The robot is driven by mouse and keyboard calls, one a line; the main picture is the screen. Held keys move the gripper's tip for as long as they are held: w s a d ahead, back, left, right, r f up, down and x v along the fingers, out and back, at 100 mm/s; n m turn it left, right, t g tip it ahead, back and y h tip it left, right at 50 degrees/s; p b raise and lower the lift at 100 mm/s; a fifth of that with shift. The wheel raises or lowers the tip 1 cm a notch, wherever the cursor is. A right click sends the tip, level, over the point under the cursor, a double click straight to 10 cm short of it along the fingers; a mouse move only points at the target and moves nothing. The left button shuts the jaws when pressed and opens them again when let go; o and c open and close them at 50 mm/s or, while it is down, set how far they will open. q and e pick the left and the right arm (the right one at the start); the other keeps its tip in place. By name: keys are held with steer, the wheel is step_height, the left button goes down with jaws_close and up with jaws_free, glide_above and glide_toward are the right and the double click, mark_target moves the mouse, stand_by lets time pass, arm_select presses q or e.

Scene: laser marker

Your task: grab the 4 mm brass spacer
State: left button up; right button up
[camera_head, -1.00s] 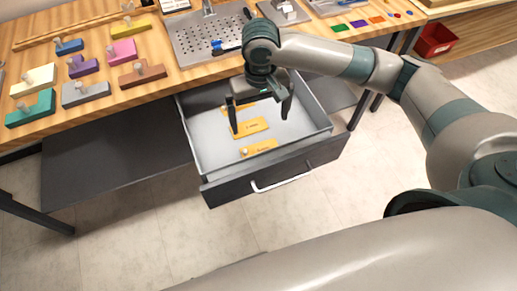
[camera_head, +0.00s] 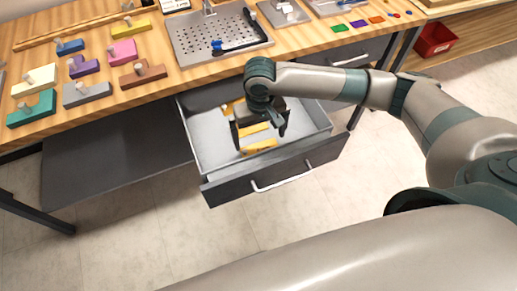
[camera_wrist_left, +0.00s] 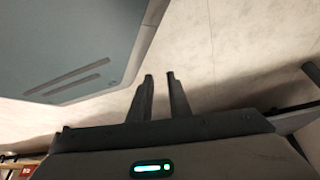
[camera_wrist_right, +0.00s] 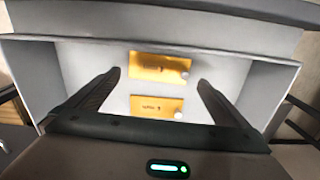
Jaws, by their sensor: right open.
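Flat yellow brass-coloured spacers lie in the open drawer (camera_head: 226,191). In the head view one (camera_head: 259,146) lies near the drawer front, one (camera_head: 253,129) behind it, and part of another (camera_head: 230,106) farther back. The right wrist view shows two, an upper one (camera_wrist_right: 160,67) and a lower one (camera_wrist_right: 157,106), each with a small knob at its right end. Their labels are too small to read. My right gripper (camera_head: 260,142) is open and empty above the spacers, partly hiding them. My left gripper (camera_wrist_left: 159,76) shows a narrow gap between its fingers, with nothing between them, over the floor.
The drawer walls surround my right gripper's area. The wooden workbench (camera_head: 185,82) above holds several coloured blocks with knobs at left and a perforated metal plate (camera_head: 190,42). A red bin (camera_head: 436,40) stands at the far right. The floor in front is clear.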

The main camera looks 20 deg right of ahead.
mark_target(260, 150)
steer(key=shift+f, duration=0.25)
steer(key=shift+d+f+p, duration=0.1)
steer(key=shift+f+p, duration=0.35)
steer(key=shift+f, duration=1.85)
arm_select(q)
steer(key=s, duration=0.1)
steer(key=s+a, duration=0.1)
steer(key=s+f+g, duration=0.1)
steer(key=shift+s+a, duration=0.15)
steer(key=shift+s, duration=0.05)
steer(key=shift+w+r, duration=0.1)
steer(key=shift+w, duration=0.15)
arm_select(e)
steer(key=shift+c, duration=0.3)
steer(key=c, duration=0.8)
